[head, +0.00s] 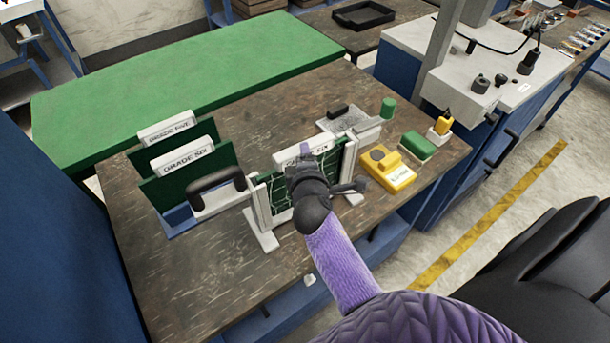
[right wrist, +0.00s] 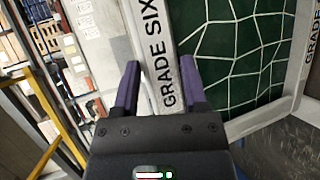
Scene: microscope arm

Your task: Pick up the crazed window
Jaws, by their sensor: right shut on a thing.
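The crazed window is a dark green pane with white crack lines (head: 281,193). It stands upright in a pale frame on the brown workbench, with a white "GRADE SIX" strip along its top. In the right wrist view the cracked pane (right wrist: 238,62) fills the upper right. My right gripper (head: 306,150) is at the top of the window, and its purple fingers (right wrist: 158,78) are shut on the white labelled edge. The arm and hand hide part of the pane in the head view. My left gripper is not in view.
A black-handled tool (head: 215,183) is beside the frame. A yellow device (head: 389,170), a green block (head: 418,146) and a green cylinder (head: 388,108) sit at right. The bench's front left is clear.

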